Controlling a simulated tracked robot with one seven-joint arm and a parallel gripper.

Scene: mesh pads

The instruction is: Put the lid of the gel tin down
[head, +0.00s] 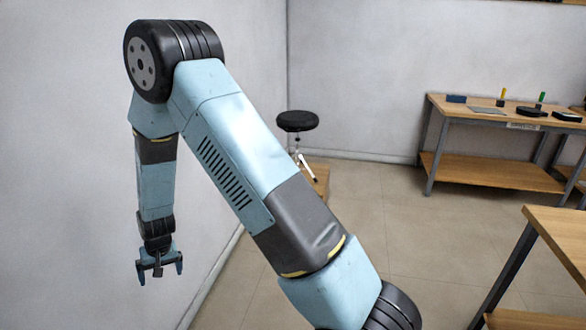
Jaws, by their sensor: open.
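My gripper (158,268) hangs at the lower left of the head view, pointing down beside the white wall. Its fingers are spread apart and nothing shows between them. I cannot make out a gel tin or its lid for certain. Small dark flat items, one of them a round-looking black item (531,112), lie on the far workbench (460,102), too small to identify. My gripper is far from that bench.
A black-topped stool (297,121) stands near the back corner by a low wooden block (318,181). A nearer wooden table (562,228) enters at the right edge. Tiled floor (385,205) lies open between them. The white wall (60,180) is close on the left.

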